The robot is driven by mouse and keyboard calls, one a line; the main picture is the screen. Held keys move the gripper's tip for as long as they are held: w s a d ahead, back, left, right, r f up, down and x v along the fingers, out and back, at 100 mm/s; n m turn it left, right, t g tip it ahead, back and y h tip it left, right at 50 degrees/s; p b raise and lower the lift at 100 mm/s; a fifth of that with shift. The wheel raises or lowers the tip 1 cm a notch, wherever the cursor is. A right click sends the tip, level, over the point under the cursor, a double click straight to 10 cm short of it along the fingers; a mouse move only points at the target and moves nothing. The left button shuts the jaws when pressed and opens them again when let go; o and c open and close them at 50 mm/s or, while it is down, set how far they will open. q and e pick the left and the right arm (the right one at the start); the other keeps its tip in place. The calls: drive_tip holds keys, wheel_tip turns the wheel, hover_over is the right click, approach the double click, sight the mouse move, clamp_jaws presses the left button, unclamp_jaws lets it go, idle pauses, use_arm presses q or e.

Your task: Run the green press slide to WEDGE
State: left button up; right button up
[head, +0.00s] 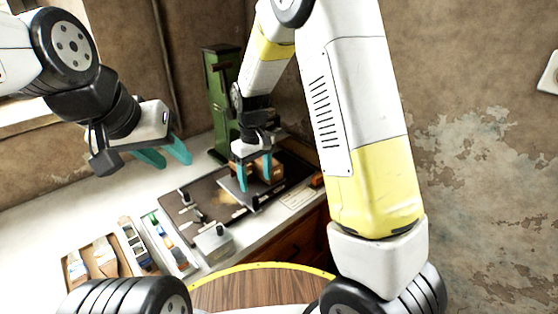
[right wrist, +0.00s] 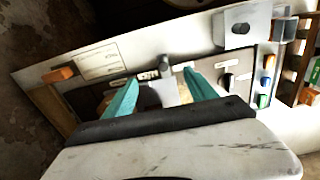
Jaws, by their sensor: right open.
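The green press (head: 222,110) stands upright at the back of the counter, against the wall. A dark base plate (head: 172,207) with small knobs and pale labels lies in front of it. My right gripper (head: 256,182) is open above the plate, fingers pointing down, near a brown block (head: 277,170). In the right wrist view a grey piece with a dark knob (right wrist: 163,70) shows between its teal fingers, apart from them. I cannot read WEDGE on any label. My left gripper (head: 170,158) is open and empty above the counter, left of the press.
A grey box with a knob (head: 214,244) sits at the plate's front edge. Trays with coloured pieces (head: 168,243) and pale tools (head: 90,262) lie to the left. A printed card (head: 299,196) and an orange block (right wrist: 58,74) lie beside the plate.

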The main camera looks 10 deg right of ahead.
sight(256, 198)
drive_tip(key=f, duration=0.9)
drive_tip(key=shift+s+a+f, duration=0.15)
drive_tip(key=shift+a+f, duration=0.15)
drive_tip(key=shift+f, duration=0.05)
clamp_jaws()
drive_tip(key=shift+d, duration=0.1)
